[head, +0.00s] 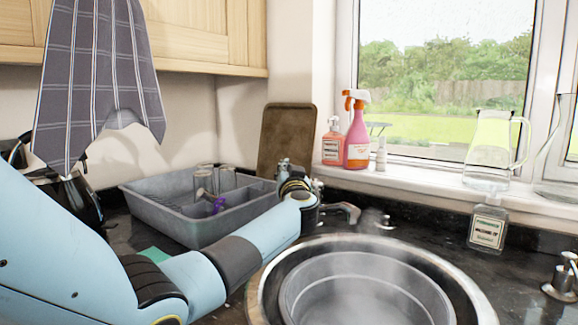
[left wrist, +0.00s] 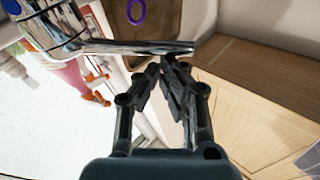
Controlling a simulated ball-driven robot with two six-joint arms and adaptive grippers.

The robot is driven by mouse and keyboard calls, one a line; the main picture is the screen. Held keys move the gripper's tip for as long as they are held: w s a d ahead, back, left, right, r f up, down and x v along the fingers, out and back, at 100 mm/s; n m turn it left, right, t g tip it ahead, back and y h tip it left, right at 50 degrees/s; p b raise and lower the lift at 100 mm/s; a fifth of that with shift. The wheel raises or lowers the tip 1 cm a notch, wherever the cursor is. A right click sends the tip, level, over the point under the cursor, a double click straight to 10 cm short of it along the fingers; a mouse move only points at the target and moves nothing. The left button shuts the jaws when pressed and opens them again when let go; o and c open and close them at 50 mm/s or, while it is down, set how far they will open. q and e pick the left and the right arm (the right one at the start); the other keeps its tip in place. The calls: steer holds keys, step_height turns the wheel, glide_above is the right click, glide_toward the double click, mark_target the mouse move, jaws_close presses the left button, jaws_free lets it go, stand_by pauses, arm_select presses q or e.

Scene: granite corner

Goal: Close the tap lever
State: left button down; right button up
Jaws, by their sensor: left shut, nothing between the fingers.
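The chrome tap (head: 340,210) stands behind the round sink in the head view, partly hidden by my left arm. In the left wrist view, a flat chrome bar that looks like the tap lever (left wrist: 135,47) reaches right from the chrome tap body (left wrist: 52,30). My left gripper (head: 288,168) is shut and empty at the tap. In the left wrist view its fingertips (left wrist: 172,68) are close to the lever's free end; I cannot tell whether they touch it. My right gripper is not in view.
A steel sink (head: 465,285) holds a grey basin (head: 365,285). A grey dish rack (head: 190,232) with glasses is left of my forearm. A brown board (head: 285,135) leans behind it. Spray bottle (head: 357,135) and jug (head: 490,145) stand on the sill. A soap bottle (head: 488,225) is right.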

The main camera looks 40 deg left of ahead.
arm_select(q)
steer(key=shift+f, duration=0.4)
step_height(320, 180, up, 5)
steer(key=w+p, duration=0.1)
steer(key=p, duration=0.5)
steer(key=v, duration=1)
steer(key=shift+f+p, duration=0.2)
steer(key=shift+p, duration=0.25)
steer(key=shift+f, duration=0.1)
